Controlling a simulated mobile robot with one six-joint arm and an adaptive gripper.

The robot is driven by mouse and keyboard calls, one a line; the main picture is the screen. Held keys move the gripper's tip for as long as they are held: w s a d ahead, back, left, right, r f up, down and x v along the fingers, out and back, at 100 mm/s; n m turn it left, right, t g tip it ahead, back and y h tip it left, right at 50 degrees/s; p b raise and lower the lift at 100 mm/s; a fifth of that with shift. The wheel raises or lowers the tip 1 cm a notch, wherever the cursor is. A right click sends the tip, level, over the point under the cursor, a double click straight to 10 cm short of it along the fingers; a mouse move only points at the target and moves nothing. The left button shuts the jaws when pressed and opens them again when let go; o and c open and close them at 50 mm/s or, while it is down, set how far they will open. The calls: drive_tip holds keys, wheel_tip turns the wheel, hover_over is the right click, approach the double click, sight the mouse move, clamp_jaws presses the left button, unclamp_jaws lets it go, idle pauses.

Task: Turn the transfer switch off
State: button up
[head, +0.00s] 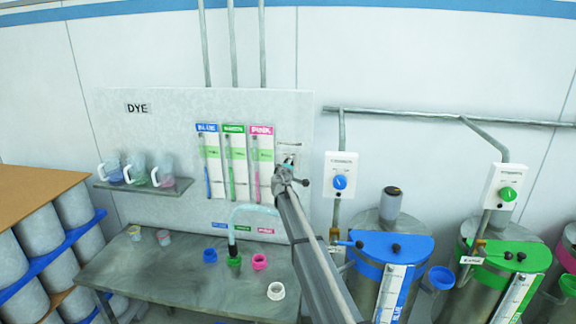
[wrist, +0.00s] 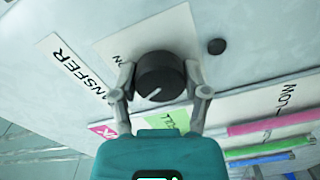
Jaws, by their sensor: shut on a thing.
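The transfer switch is a dark round knob (wrist: 160,77) on a white plate (wrist: 118,45) in the wrist view. The word TRANSFER is printed on a label (wrist: 72,68) beside it. A pale pointer line on the knob's face runs toward the lower edge of the wrist picture. My gripper (wrist: 160,84) is shut on the knob, one finger on each side. In the head view my gripper (head: 286,174) is at the right part of the DYE panel and hides most of the knob.
Blue, green and pink gauges (head: 234,165) hang left of my gripper. Below is a metal table (head: 180,283) with coloured rings and a white ring (head: 276,291). Blue and green drums stand right, under two switch boxes (head: 341,174). Beakers sit on a shelf (head: 144,186).

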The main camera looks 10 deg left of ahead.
drive_tip(key=shift+n, duration=0.5)
drive_tip(key=o, duration=1.1)
drive_tip(key=shift+o, duration=0.2)
drive_tip(key=s, duration=1.2)
drive_tip(key=shift+a, duration=0.25)
drive_tip(key=shift+s+f, duration=0.1)
